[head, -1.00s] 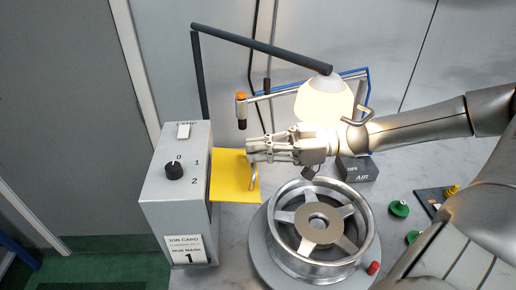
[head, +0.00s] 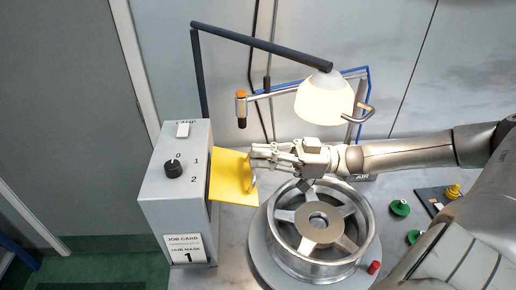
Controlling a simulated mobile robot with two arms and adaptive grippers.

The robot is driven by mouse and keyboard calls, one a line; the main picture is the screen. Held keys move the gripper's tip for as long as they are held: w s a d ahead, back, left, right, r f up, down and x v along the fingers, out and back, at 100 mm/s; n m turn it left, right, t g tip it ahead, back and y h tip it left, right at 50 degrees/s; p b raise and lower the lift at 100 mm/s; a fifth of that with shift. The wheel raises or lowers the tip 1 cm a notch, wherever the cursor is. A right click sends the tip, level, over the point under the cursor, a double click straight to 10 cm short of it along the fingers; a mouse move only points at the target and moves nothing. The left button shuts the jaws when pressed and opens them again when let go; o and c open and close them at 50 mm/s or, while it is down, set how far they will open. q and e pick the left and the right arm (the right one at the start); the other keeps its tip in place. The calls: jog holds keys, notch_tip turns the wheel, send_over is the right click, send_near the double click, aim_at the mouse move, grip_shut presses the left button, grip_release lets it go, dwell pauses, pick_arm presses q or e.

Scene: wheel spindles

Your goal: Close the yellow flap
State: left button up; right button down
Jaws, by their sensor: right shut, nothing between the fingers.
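The yellow flap (head: 230,178) sticks out from the right side of the grey control box (head: 177,215), standing open. A curved metal handle shows at its right edge. My right gripper (head: 254,163) is shut and empty, with its fingertips at the flap's right edge beside the handle. I cannot tell whether they touch it. My left gripper is not in view.
A wheel (head: 318,225) sits on a round base just right of the flap. A lit lamp (head: 323,98) hangs from a dark arm above. A rod with an orange-topped end (head: 241,108) hangs behind the flap. Green knobs (head: 400,207) lie at the right.

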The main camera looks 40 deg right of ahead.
notch_tip(320, 180, down, 7)
jog(key=t+y+b, duration=0.1)
jog(key=y+b, duration=0.2)
jog(key=b, duration=0.1)
jog(key=shift+r+t, duration=0.2)
jog(key=shift+t, duration=0.2)
jog(key=shift+w+a, duration=0.1)
